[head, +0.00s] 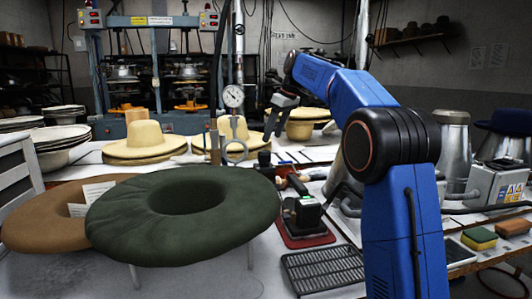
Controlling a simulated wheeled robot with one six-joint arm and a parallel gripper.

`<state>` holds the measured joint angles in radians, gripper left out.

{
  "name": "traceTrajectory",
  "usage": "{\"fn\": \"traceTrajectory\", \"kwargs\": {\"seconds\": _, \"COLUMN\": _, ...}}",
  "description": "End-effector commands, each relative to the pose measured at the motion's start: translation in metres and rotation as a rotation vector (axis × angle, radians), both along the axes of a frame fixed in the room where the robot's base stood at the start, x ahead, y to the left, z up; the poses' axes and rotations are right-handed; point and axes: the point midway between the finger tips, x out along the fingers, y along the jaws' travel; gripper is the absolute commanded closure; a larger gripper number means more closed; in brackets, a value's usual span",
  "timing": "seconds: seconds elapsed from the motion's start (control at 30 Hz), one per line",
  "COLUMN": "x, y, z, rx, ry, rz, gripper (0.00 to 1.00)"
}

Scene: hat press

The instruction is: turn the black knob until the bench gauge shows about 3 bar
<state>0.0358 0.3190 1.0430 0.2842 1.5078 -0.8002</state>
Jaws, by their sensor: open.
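The round white-faced gauge (233,96) stands upright on a metal pipe at the back of the bench. Its needle is too small to read. I cannot pick out the black knob for sure; a small dark part (264,158) shows on the bench below and right of the gauge. My gripper (275,136) is open and empty, pointing down in the air to the right of the gauge. It appears clear of the gauge and the bench top. My blue arm hides part of the bench on the right.
A green padded ring (130,222) and a brown one (35,232) fill the front left. Straw hats (145,145) stand behind. A black-and-green device on a red base (305,238) and a black grate (322,268) lie in the middle. Metal hat blocks (455,150) stand right.

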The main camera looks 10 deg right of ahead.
Motion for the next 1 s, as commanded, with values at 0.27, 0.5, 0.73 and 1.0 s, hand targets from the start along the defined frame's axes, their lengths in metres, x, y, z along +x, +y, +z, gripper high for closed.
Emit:
{"fn": "traceTrajectory", "kwargs": {"seconds": 0.27, "x": 0.013, "y": 0.014, "z": -0.046, "rx": 0.001, "ry": 0.002, "rz": 0.001, "gripper": 0.41}}
{"fn": "traceTrajectory", "kwargs": {"seconds": 0.5, "x": 0.021, "y": 0.022, "z": -0.072, "rx": 0.001, "ry": 0.001, "rz": 0.0, "gripper": 0.41}}
{"fn": "traceTrajectory", "kwargs": {"seconds": 0.73, "x": 0.024, "y": 0.024, "z": -0.08, "rx": 0.0, "ry": -0.001, "rz": 0.0, "gripper": 0.41}}
{"fn": "traceTrajectory", "kwargs": {"seconds": 1.0, "x": 0.024, "y": 0.024, "z": -0.081, "rx": 0.001, "ry": -0.001, "rz": 0.0, "gripper": 0.53}}
